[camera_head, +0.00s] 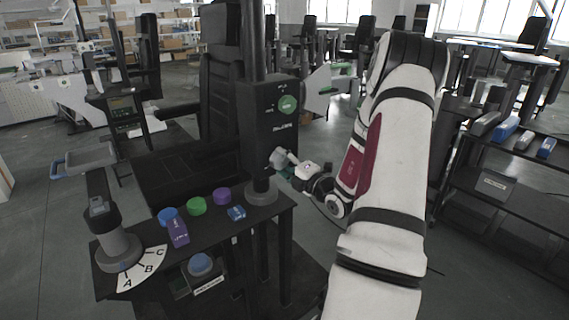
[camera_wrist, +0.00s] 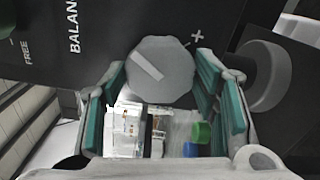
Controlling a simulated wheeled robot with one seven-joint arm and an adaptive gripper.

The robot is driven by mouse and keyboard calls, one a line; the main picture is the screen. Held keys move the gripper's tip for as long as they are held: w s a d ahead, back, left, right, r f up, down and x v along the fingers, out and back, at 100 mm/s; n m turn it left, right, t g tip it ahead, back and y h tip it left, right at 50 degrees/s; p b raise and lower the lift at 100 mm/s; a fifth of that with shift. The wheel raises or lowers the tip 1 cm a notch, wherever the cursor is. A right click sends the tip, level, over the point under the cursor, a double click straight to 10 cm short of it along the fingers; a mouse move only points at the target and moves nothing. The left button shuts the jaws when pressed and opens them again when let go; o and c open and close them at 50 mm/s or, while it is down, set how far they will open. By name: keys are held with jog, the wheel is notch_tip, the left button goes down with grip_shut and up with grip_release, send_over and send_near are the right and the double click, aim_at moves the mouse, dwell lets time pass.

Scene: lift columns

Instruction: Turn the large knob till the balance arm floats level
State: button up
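The large knob (camera_wrist: 160,70) is grey and many-sided with a pale pointer bar, on a black panel lettered "BALAN" with a plus sign beside it. In the head view the panel is the face of a black box (camera_head: 255,125) on a dark column. My gripper (camera_wrist: 163,85) is open, its teal-padded fingers to the left and right of the knob with gaps. I cannot tell how far they reach past its face. In the head view my gripper (camera_head: 287,160) is at the box's lower right. I cannot clearly identify the balance arm or tell its tilt.
A green dial (camera_head: 288,104) is higher on the box. A dark table (camera_head: 240,222) below holds blue, green and purple pieces. A grey post (camera_head: 120,248) stands by an A-B-C scale (camera_head: 146,268) at left. A shelf (camera_head: 500,185) stands at right.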

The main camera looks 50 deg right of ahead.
jog(key=o, duration=0.3)
jog(key=v, duration=1.2)
dwell(0.3)
